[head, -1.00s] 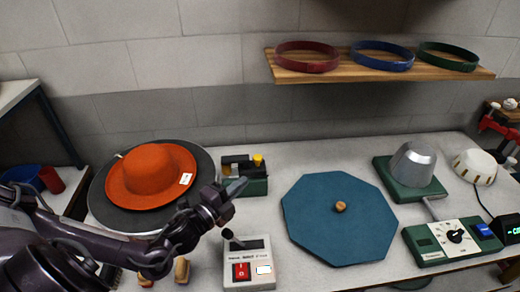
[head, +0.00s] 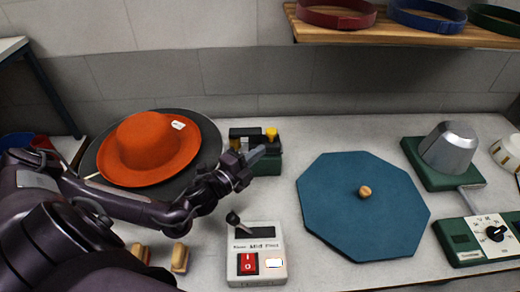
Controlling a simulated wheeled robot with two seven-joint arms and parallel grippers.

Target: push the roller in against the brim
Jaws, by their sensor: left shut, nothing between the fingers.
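An orange hat (head: 146,145) lies brim down on a dark round plate (head: 211,146) at the left of the table. A white tag shows on the far right of its crown. A small green and black unit with a yellow knob (head: 271,134), seemingly the roller unit (head: 247,136), stands just right of the plate. A gap shows between this unit and the hat's brim; the roller itself is hard to make out. My left gripper (head: 256,156) is shut and empty, its fingertips overlapping the unit's near side. I cannot tell if they touch. My right gripper is out of view.
A control box (head: 256,240) with a red switch and black lever stands near my left gripper. A blue octagonal board (head: 350,220) with a wooden knob lies right of it. A metal form (head: 450,146) stands farther right. Coloured bands lie on a shelf (head: 400,34) above.

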